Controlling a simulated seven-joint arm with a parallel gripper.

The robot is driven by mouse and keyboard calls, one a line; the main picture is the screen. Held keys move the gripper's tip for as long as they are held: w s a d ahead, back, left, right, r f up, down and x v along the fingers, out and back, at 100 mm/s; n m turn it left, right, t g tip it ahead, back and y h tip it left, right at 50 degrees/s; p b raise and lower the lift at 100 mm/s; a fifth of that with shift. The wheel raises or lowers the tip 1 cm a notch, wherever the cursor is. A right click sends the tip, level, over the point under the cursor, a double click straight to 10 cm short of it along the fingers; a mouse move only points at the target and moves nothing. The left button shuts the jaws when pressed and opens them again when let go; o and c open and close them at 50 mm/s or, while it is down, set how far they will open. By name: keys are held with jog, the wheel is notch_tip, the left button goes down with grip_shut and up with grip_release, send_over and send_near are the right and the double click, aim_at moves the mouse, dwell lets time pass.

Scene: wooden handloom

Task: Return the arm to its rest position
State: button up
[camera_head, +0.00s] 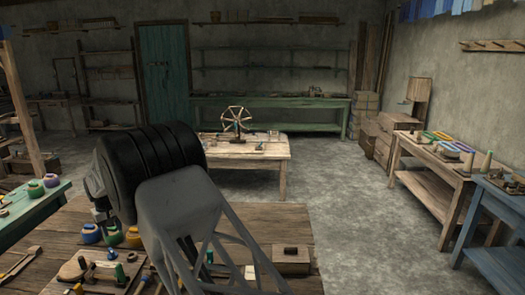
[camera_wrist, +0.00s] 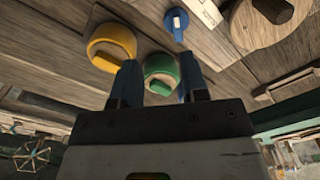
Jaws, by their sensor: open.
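My gripper (camera_wrist: 158,63) is open in the wrist view, its two dark blue fingers apart. A green pot (camera_wrist: 161,72) shows between and beyond the fingertips; I cannot tell how far it is from them. A yellow pot (camera_wrist: 110,47) is beside it to the left. In the head view, my arm's black and grey links stand over the near wooden table (camera_head: 290,225) and hide part of it. The gripper's fingers cannot be made out there.
Small pots (camera_head: 90,233) and loose tools (camera_head: 100,273) crowd the near table's left side. A wooden block (camera_head: 291,260) lies at its right. A table with a spinning wheel (camera_head: 236,120) stands beyond. A blue table (camera_head: 500,225) is at right, with open floor (camera_head: 355,225) between.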

jog(key=w+d+r+m, duration=0.1)
jog(key=w+d+r, duration=0.1)
jog(key=d+r, duration=0.9)
jog(key=s+d+r+m, duration=0.1)
jog(key=s+d+r, duration=0.3)
jog(key=d, duration=0.8)
jog(key=s+d+r+m+t, duration=0.15)
jog(key=d+r, duration=0.35)
jog(key=d, duration=0.7)
jog(key=s+d+r+m, duration=0.1)
jog(key=s+d+r, duration=0.3)
jog(key=d, duration=0.8)
jog(key=s+d+r+m, duration=0.3)
jog(key=s+d, duration=1.3)
jog(key=d, duration=0.3)
jog(key=s+d+f+m, duration=0.1)
jog(key=s+d+f, duration=0.1)
jog(key=s+d, duration=0.2)
jog(key=s+d+f, duration=0.2)
jog(key=s+d, duration=0.1)
jog(key=s, duration=0.6)
jog(key=s+d+f+m+t, duration=0.1)
jog(key=s+d+f, duration=0.1)
jog(key=s+d, duration=0.2)
jog(key=shift+s+d+m, duration=0.35)
jog(key=shift+s, duration=1.45)
